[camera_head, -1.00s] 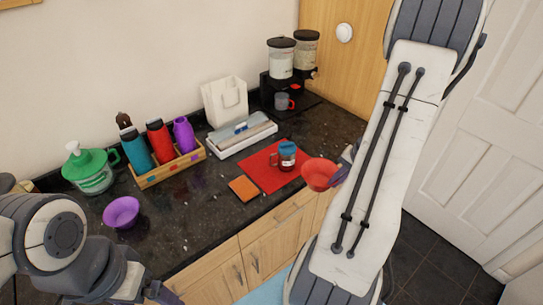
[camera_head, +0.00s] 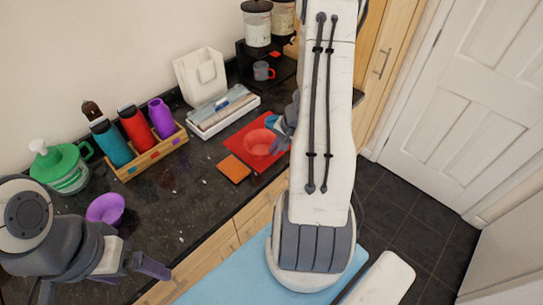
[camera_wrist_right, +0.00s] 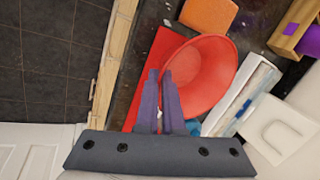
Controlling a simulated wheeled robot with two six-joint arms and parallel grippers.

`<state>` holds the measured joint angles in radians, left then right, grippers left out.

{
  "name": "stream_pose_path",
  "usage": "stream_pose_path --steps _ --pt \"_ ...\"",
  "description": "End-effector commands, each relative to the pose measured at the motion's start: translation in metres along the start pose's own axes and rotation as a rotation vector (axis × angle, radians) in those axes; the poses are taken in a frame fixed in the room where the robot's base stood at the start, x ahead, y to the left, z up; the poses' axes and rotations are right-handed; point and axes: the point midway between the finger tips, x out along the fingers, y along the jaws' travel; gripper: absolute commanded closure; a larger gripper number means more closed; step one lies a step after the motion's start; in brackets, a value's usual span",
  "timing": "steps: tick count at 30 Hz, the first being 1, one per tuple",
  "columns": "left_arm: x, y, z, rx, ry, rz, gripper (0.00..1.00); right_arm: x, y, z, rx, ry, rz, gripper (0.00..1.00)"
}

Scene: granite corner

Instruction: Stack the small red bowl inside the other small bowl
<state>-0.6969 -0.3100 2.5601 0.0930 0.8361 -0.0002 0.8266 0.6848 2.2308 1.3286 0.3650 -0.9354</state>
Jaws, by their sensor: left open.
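The small red bowl (camera_head: 262,142) is held at its rim by my right gripper (camera_head: 283,126), over the red mat. In the right wrist view the bowl (camera_wrist_right: 207,72) is tilted, and the fingers of my right gripper (camera_wrist_right: 161,98) are close together at its rim. The other small bowl, purple (camera_head: 106,208), stands upright on the dark counter at the left; its inside looks empty. My left gripper (camera_head: 98,280) is open and empty, just in front of the purple bowl near the counter's front edge.
A red mat (camera_head: 236,142) and an orange cloth (camera_head: 234,168) lie on the counter (camera_head: 190,195). Behind are a wooden bottle box (camera_head: 150,155), a green-lidded jar (camera_head: 62,168) and a white box (camera_head: 225,112). Counter between purple bowl and cloth is clear.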

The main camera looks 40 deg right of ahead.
Motion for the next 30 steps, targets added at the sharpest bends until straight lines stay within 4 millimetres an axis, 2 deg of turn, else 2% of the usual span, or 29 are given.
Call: stream_pose_path --steps 4,13,27,28,30 --pt "0.001 0.0 0.0 0.0 0.0 0.0 0.06 0.01 -0.007 0.003 -0.001 -0.001 0.0 1.0" --pt "0.005 0.0 0.0 -0.001 0.0 0.0 0.06 0.044 0.006 0.003 0.001 -0.001 0.0 1.0" --pt "0.011 -0.001 0.001 -0.002 0.0 0.0 0.06 0.051 0.008 0.003 -0.002 0.0 -0.001 1.0" --pt "0.011 -0.001 0.001 -0.002 0.0 0.0 0.06 0.05 0.008 0.003 -0.002 0.0 -0.001 0.92" --pt "0.01 -0.001 0.001 -0.002 0.0 0.0 0.06 0.049 0.008 0.003 -0.002 0.0 0.0 0.66"
